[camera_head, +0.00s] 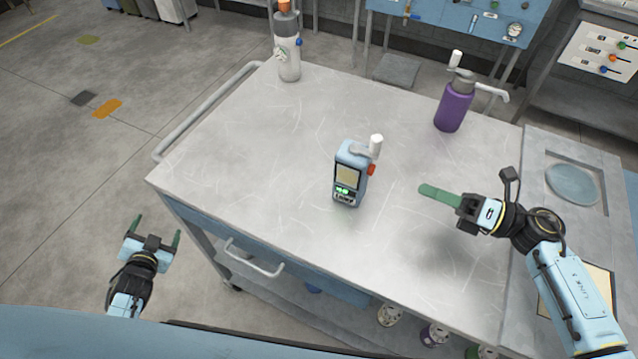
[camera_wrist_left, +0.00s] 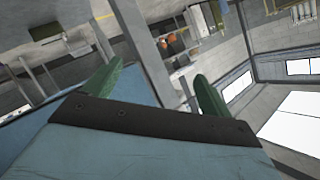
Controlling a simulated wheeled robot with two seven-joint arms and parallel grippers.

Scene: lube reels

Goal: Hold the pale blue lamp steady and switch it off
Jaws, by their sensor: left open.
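The pale blue lamp (camera_head: 349,178) stands upright near the middle of the metal cart top (camera_head: 250,150). It has a yellowish panel, green lights low on its front, a red knob on its right side and a white-tipped crank at its top. My left gripper (camera_head: 156,228) is open and empty, off the cart's left front side and well apart from the lamp. Its two green fingers also show spread in the left wrist view (camera_wrist_left: 160,72). My right gripper (camera_head: 438,195) is over the cart, right of the lamp and pointing left at it, not touching. Its fingers overlap, so its opening is unclear.
A purple bottle (camera_head: 453,107) with a pump-like top stands at the back right of the cart. A grey bottle (camera_head: 288,48) stands at the back left corner. A rail (camera_head: 205,112) runs along the left edge. The cart top around the lamp is clear.

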